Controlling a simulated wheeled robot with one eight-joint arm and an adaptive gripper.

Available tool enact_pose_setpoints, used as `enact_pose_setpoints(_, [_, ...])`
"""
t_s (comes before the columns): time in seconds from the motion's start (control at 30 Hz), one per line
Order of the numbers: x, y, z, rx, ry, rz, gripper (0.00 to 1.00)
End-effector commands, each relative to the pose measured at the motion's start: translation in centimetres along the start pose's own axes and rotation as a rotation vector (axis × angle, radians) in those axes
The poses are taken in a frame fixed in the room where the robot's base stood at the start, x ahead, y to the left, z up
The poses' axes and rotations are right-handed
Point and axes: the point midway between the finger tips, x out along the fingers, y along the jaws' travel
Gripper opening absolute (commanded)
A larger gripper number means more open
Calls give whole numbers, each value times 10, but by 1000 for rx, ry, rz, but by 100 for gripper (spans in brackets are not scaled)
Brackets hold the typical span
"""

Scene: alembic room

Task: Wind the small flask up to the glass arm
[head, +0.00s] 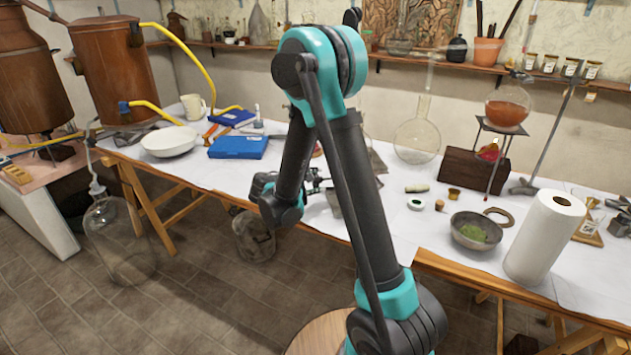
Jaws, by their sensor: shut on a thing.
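My gripper (318,184) shows beside my forearm over the front part of the white-covered table. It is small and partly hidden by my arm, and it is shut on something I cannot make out. A clear round flask (417,141) with a long neck stands upright behind and to the right of it. A glass piece (408,48) reaches across near the top of that neck; I cannot tell whether they touch. A round flask of orange liquid (507,108) sits on a tripod at the right. I cannot tell for sure which is the small flask; any winding handle is hidden.
A metal bowl with green matter (476,231) and a paper roll (545,236) stand at the front right. A dark wooden block (474,170) is behind them. A white bowl (169,141) and blue cases (238,147) lie left. A bucket (254,236) stands on the floor.

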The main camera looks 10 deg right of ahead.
Motion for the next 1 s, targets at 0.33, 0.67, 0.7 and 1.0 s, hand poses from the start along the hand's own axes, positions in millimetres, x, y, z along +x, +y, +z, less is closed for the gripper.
enact_pose_setpoints(0.33, [0,-2,-1,136,1,138,16])
enact_pose_setpoints(0.67, [0,-2,0,179,0,178,15])
enact_pose_setpoints(0.7, [0,-2,0,180,0,179,15])
enact_pose_setpoints(1.0, [0,-2,0,181,0,179,15])
